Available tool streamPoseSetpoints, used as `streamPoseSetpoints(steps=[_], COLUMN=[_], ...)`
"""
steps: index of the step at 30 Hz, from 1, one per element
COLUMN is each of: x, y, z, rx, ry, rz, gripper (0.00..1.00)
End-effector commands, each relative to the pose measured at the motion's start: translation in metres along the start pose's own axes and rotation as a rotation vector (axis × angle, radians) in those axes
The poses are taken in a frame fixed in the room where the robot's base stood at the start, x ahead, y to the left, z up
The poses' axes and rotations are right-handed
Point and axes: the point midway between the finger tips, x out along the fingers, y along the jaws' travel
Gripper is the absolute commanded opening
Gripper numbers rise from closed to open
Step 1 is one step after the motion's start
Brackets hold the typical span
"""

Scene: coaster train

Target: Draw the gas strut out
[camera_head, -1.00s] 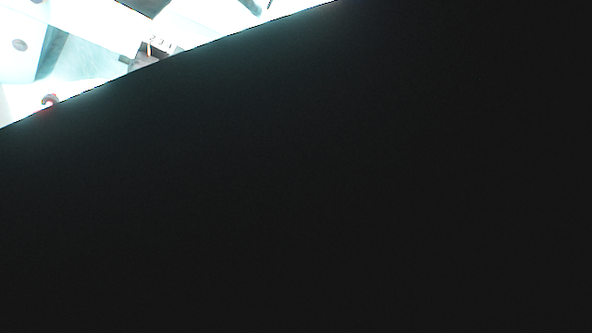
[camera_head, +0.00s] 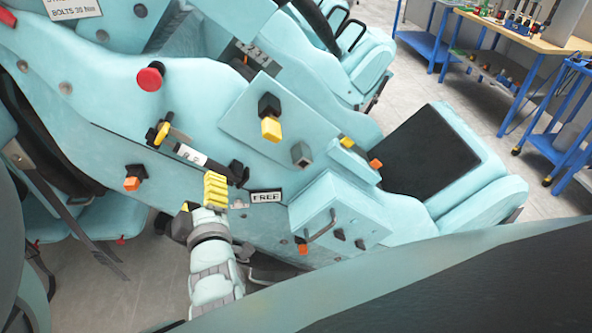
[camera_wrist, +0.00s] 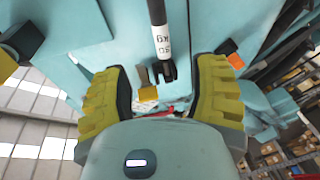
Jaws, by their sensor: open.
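The gas strut (camera_head: 192,154) is a dark rod with a white label. In the head view it slants along the side of the pale blue car body, from a yellow clip (camera_head: 162,131) down to a dark end fitting (camera_head: 237,172). In the wrist view the strut (camera_wrist: 161,42) comes down from the top middle, and its forked black end lies between my fingers. My gripper (camera_head: 215,189) has yellow ribbed fingers and is just below the strut's lower end in the head view. The fingers (camera_wrist: 163,78) are spread wide in the wrist view, with gaps to the strut on both sides.
A red knob (camera_head: 150,77), a yellow-tipped block (camera_head: 271,128), a "FREE" label (camera_head: 266,197) and a box with a handle (camera_head: 338,222) are on the body around the strut. A workbench (camera_head: 520,38) stands at the back right beyond open floor.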

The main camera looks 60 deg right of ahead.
Motion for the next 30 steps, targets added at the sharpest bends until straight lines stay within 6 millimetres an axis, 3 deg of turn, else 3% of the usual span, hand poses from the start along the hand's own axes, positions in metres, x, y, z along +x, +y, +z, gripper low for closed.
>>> streamPoseSetpoints(steps=[6, 18, 30], x=[0.038, 0.092, 0.116], y=[0.001, 0.000, -0.002], z=[-0.004, -0.004, -0.003], rx=[0.003, 0.003, 0.003], ry=[0.006, 0.006, 0.005], rz=[-0.002, -0.003, -0.004], gripper=[0.59, 0.59, 0.59])
